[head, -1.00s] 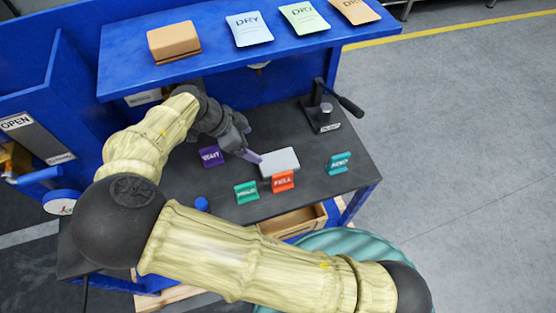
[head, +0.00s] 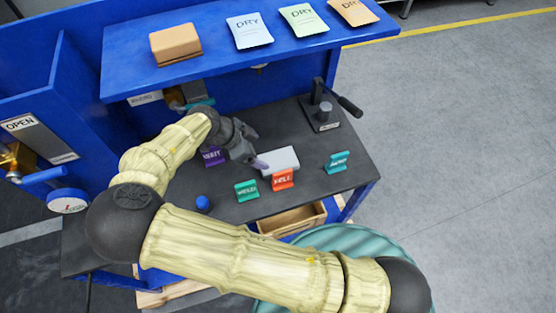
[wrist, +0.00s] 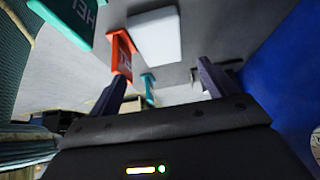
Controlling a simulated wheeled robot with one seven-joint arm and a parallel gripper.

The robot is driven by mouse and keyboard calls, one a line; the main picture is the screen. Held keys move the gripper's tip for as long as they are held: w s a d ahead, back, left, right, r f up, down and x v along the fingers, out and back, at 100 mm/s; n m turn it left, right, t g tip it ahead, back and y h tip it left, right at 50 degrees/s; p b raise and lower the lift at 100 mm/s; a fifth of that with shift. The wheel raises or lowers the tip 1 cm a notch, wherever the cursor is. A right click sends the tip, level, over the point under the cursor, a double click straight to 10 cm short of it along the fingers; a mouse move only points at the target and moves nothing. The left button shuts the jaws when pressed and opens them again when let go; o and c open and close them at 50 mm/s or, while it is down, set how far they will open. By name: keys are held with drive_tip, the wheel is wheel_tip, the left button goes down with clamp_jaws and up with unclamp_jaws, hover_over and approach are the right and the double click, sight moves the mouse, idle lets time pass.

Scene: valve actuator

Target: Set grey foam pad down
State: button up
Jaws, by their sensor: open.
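The grey foam pad (head: 281,158) is a pale block lying flat on the dark bench top, behind the red tag. In the wrist view the pad (wrist: 156,38) shows ahead of the fingers, with clear space between it and them. My gripper (head: 258,163) is just left of the pad in the head view. In the wrist view my gripper (wrist: 160,85) has its two fingers spread apart with nothing between them.
A red tag (head: 283,180) stands close in front of the pad, a green tag (head: 246,191) to its left, a teal tag (head: 337,162) to its right. A purple tag (head: 213,157) is partly behind my arm. A lever device (head: 323,113) stands at the back right.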

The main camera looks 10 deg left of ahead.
sight(277, 160)
drive_tip(key=shift+x, duration=2.25)
drive_tip(key=shift+p, duration=0.3)
drive_tip(key=p+x, duration=0.1)
drive_tip(key=x, duration=0.5)
drive_tip(key=shift+a+r, duration=0.1)
drive_tip(key=c, duration=0.8)
drive_tip(key=shift+r, duration=0.1)
wheel_tip(277, 160, up, 10)
drive_tip(key=shift+f+b, duration=0.1)
drive_tip(key=shift+b, duration=0.95)
